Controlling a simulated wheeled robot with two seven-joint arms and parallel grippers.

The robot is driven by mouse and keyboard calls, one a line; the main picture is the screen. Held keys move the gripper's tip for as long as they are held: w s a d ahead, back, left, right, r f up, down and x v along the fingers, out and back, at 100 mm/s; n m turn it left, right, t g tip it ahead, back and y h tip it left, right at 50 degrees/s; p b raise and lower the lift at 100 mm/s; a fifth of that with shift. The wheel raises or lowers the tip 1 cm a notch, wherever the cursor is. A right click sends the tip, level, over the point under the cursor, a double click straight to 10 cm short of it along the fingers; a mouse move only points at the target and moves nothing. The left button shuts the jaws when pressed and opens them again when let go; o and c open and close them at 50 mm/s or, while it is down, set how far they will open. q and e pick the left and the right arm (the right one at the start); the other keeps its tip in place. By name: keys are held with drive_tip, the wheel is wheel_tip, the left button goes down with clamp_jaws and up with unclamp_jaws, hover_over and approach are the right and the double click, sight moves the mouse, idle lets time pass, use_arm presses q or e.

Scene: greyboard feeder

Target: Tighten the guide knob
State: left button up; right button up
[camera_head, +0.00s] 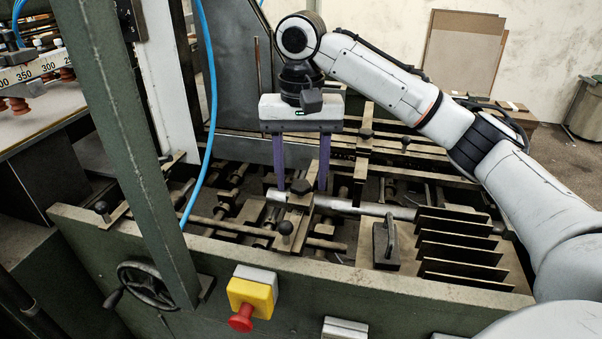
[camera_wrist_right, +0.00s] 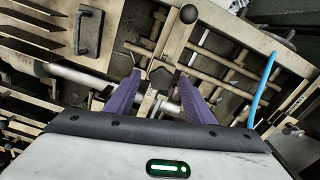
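A dark, roughly hexagonal knob (camera_head: 300,187), which looks like the guide knob, sits on a tan guide bar (camera_head: 293,210) above a silver shaft (camera_head: 355,207). My right gripper (camera_head: 302,186) points down over it, one purple finger on each side. In the right wrist view the knob (camera_wrist_right: 160,78) lies between the two fingertips of the gripper (camera_wrist_right: 159,75), with gaps visible on both sides. The gripper is open; I cannot tell whether the tips are level with the knob. My left gripper is not in view.
A black-handled block (camera_head: 386,245) and a row of upright plates (camera_head: 460,250) stand to the right. A ball-topped knob (camera_head: 286,228) is close in front. A green post (camera_head: 125,130) and blue hose (camera_head: 212,100) rise on the left. A red stop button (camera_head: 242,318) is on the front rail.

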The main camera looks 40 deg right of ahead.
sight(301, 183)
drive_tip(key=shift+r, duration=0.1)
wheel_tip(301, 183, up, 10)
idle(0.7)
idle(0.5)
